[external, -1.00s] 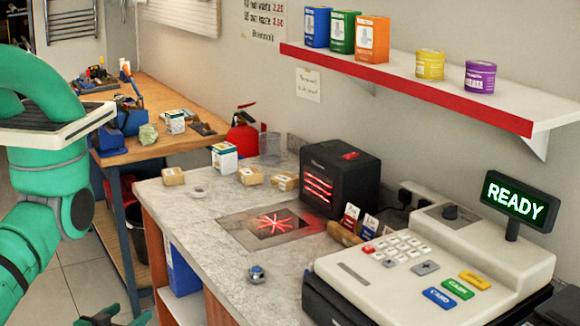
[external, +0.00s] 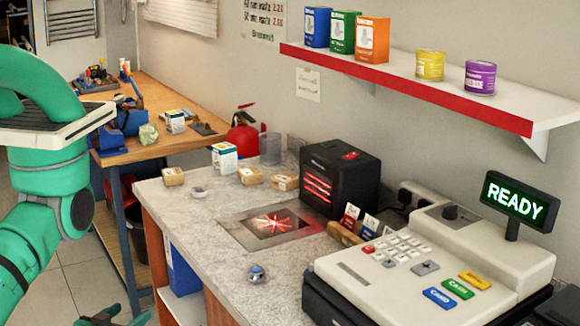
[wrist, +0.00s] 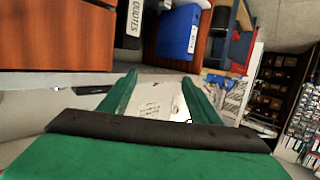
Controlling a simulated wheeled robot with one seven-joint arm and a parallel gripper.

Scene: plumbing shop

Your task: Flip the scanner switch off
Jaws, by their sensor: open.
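The scanner (external: 340,178) is a black box on the counter with glowing red lines on its front. A red switch (external: 350,156) sits on its top; I cannot tell its position clearly. A red star pattern shows on the plate (external: 236,229) in the counter before it. My gripper (external: 110,317) is low at the bottom left, below the counter top and well away from the scanner. In the wrist view my gripper (wrist: 158,92) has its two green fingers apart with nothing held between them. The scanner and switch are not in the wrist view.
A cash register (external: 430,262) with a READY display (external: 515,200) stands right of the scanner. Small boxes (external: 250,175) and a bell (external: 257,273) are on the counter (external: 205,235). A shelf (external: 420,90) with tins overhangs behind.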

